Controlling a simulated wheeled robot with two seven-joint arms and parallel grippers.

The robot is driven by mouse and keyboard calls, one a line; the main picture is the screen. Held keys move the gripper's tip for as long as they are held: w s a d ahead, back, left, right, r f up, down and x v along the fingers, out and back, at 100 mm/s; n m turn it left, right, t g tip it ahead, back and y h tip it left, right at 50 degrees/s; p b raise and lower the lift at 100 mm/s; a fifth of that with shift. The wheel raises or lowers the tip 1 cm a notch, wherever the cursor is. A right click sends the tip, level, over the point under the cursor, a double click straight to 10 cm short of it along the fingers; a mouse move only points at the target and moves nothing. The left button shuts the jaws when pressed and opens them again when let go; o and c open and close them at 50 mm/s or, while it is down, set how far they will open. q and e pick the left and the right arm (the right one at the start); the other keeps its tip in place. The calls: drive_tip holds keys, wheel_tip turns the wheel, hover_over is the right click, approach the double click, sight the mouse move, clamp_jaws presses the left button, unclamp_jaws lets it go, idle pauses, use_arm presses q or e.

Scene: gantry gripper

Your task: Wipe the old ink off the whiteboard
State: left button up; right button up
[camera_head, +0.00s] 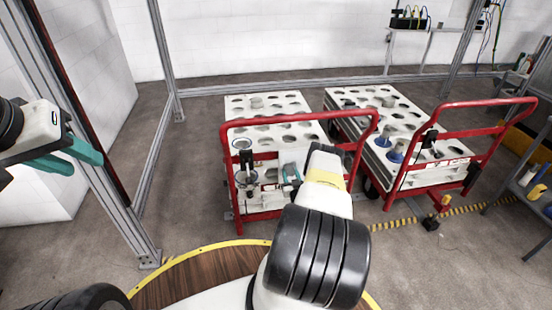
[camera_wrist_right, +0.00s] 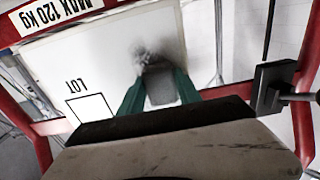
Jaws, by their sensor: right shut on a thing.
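The whiteboard (camera_wrist_right: 70,62) is a white panel on a red-framed cart, with a printed "LOT" box. A dark grey ink smudge (camera_wrist_right: 146,52) lies on it, just beyond my right gripper's tips. My right gripper (camera_wrist_right: 160,92), with green fingers, is shut on a grey block-shaped eraser (camera_wrist_right: 160,86). The eraser is at the board beside the smudge and may cover part of it; contact cannot be told. In the head view my right gripper (camera_head: 290,178) is at the cart's front, partly hidden by my arm. My left gripper (camera_head: 70,158) is open and empty at the far left.
The red cart handle (camera_head: 300,115) arches around the work area. A white rack with round holes (camera_head: 262,104) sits behind it. A second red cart (camera_head: 440,165) stands to the right. A metal frame post (camera_head: 95,170) rises close to my left gripper.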

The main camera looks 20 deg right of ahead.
sight(304, 164)
drive_tip(key=shift+w+a, duration=0.3)
drive_tip(key=shift+a, duration=0.55)
drive_tip(key=shift+s+r, duration=0.1)
drive_tip(key=shift+r, duration=0.75)
drive_tip(key=shift+s+d+r, duration=0.1)
drive_tip(key=shift+s+d, duration=0.15)
drive_tip(key=shift+d, duration=0.95)
drive_tip(key=shift+s+d, duration=0.2)
drive_tip(key=shift+d, duration=0.95)
drive_tip(key=shift+s+d, duration=0.2)
drive_tip(key=shift+d, duration=0.5)
drive_tip(key=shift+s+d, duration=0.2)
drive_tip(key=shift+d, duration=0.45)
drive_tip(key=shift+s+d, duration=0.2)
drive_tip(key=shift+d, duration=0.5)
drive_tip(key=v, duration=0.6)
drive_tip(key=shift+s+a, duration=0.1)
